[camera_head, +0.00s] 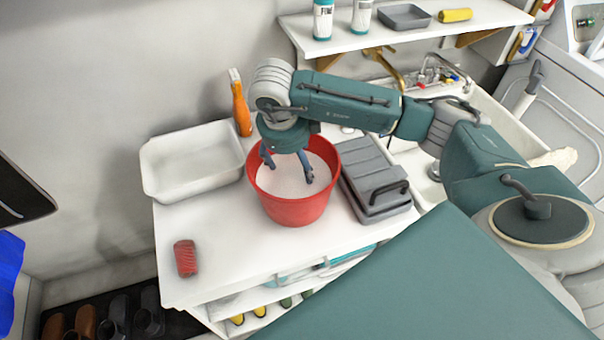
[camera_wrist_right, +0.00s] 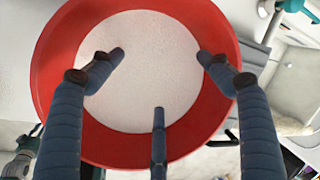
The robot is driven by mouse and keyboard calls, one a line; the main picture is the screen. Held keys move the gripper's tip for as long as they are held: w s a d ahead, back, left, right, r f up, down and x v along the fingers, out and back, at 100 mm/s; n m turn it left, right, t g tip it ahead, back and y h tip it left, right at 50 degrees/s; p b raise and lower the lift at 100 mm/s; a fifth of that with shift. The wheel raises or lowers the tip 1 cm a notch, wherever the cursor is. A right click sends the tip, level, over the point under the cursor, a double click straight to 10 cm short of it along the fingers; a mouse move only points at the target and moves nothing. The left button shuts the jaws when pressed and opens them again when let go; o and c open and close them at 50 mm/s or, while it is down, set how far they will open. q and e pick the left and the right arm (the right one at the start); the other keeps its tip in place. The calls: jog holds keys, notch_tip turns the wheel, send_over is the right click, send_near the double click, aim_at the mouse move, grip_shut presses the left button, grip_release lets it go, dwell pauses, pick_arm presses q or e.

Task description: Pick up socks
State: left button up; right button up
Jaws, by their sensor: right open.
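My right gripper (camera_head: 289,171) is open, with its fingers pointing down over a red bucket (camera_head: 292,209). In the right wrist view its three fingers (camera_wrist_right: 160,75) are spread and empty over the white contents of the bucket (camera_wrist_right: 52,62). I cannot tell how far the fingertips are above those contents. No thing is clearly recognisable as socks. A small red ribbed roll (camera_head: 185,258) lies at the front left of the white table; I cannot tell whether it is a rolled sock. My left gripper is not in view.
A white tub (camera_head: 165,187), an orange bottle (camera_head: 241,108) and a grey case (camera_head: 375,180) surround the bucket on the white table (camera_head: 222,240). A wall shelf (camera_head: 440,30) hangs behind. Shoes (camera_head: 115,315) stand on the dark floor rack. The table's front left is mostly free.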

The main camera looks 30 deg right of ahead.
aim_at(303, 173)
jog(key=x, duration=0.2)
jog(key=shift+s+d+f+b, duration=0.1)
jog(key=shift+d+f+b, duration=0.1)
jog(key=shift+f+b, duration=0.2)
jog(key=f+b, duration=0.1)
jog(key=d+f+b, duration=0.1)
jog(key=f, duration=0.1)
jog(key=shift+s+d+f, duration=0.15)
jog(key=shift+d+f, duration=0.05)
jog(key=shift+f, duration=0.1)
jog(key=shift+d+f, duration=0.15)
jog(key=shift+f, duration=0.15)
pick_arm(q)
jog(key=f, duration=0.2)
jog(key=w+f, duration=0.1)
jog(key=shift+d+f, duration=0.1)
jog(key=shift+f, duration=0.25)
pick_arm(e)
jog(key=shift+w, duration=0.2)
jog(key=shift+c, duration=0.6)
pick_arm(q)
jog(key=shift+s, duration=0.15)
pick_arm(e)
jog(key=shift+r, duration=0.1)
jog(key=c, duration=1.2)
jog(key=shift+c, duration=0.2)
jog(key=shift+r, duration=0.1)
